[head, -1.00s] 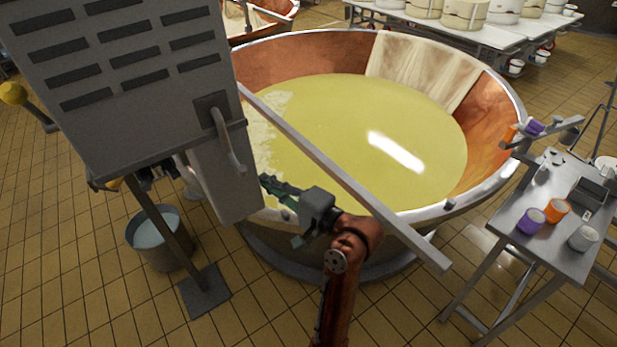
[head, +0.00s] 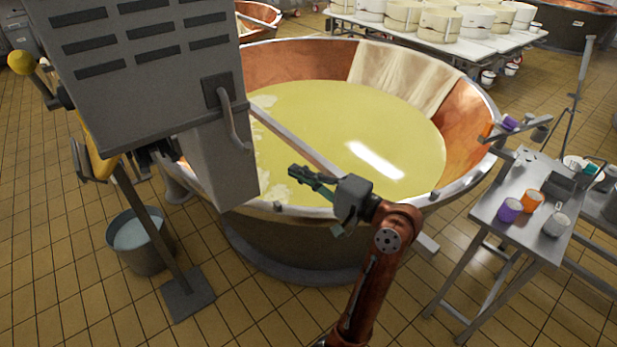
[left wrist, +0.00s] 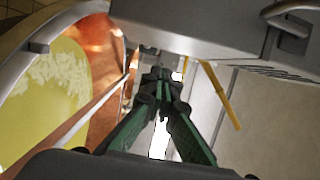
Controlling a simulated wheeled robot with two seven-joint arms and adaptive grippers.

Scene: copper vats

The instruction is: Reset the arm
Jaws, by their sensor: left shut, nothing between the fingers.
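My left gripper (head: 297,174) has dark green fingers and a grey body on a copper-coloured arm. In the head view it is over the near rim of the copper vat (head: 290,215), with the fingers pointing left. The fingers are shut and empty. In the left wrist view the shut fingers (left wrist: 160,78) point away from the camera, with the vat at left and a grey cabinet surface at right. My right gripper is not in view.
A grey control cabinet (head: 150,70) on a post stands left of the gripper. A long metal bar (head: 290,140) crosses the vat. A bucket (head: 145,250) stands at left. A metal table (head: 515,225) with purple, orange and white cups is at right. Tiled floor is open in front.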

